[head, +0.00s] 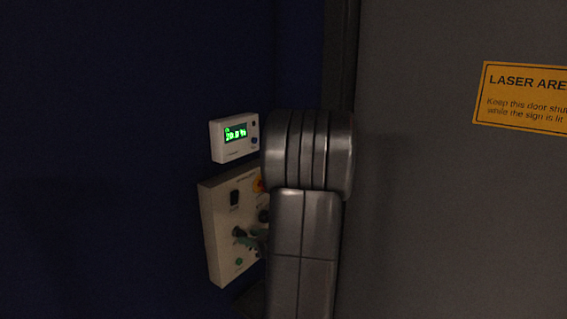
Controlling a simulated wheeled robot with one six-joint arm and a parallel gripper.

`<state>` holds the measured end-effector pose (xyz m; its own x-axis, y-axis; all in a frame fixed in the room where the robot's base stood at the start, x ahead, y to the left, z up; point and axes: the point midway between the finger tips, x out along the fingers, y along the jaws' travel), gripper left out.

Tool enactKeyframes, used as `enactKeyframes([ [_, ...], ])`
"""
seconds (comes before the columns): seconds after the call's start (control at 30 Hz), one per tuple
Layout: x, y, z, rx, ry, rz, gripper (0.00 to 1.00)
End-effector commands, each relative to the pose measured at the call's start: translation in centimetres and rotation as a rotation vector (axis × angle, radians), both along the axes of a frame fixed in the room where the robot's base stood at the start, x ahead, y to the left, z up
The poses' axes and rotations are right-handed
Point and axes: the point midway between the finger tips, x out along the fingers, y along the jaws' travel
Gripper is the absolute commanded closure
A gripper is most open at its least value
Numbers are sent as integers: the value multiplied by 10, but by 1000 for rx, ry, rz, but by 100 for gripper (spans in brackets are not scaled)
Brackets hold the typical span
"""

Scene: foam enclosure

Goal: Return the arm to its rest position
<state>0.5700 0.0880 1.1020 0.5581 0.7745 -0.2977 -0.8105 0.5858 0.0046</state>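My arm (305,200) stands upright in the middle of the head view, a grey metal link with a rounded, ribbed joint at its top. The joint overlaps the right edge of a white control panel (217,225) on the dark blue wall. I cannot make out my gripper; it may be hidden behind the arm link.
A small white box with a lit green display (236,133) is mounted above the panel. A grey door (430,200) with a yellow laser warning sign (525,98) fills the right side. The dark blue wall (100,150) at left is bare.

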Motion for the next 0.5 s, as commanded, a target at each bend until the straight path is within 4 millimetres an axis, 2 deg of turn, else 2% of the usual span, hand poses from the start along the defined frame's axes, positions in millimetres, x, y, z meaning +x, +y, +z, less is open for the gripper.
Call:
enactKeyframes([
  [0.03,-5,-9,0,1,-1,-4,66],
  [0.3,-29,-42,-1,-1,-1,-3,66],
  [0.5,-39,-55,0,-1,-1,-1,66],
])
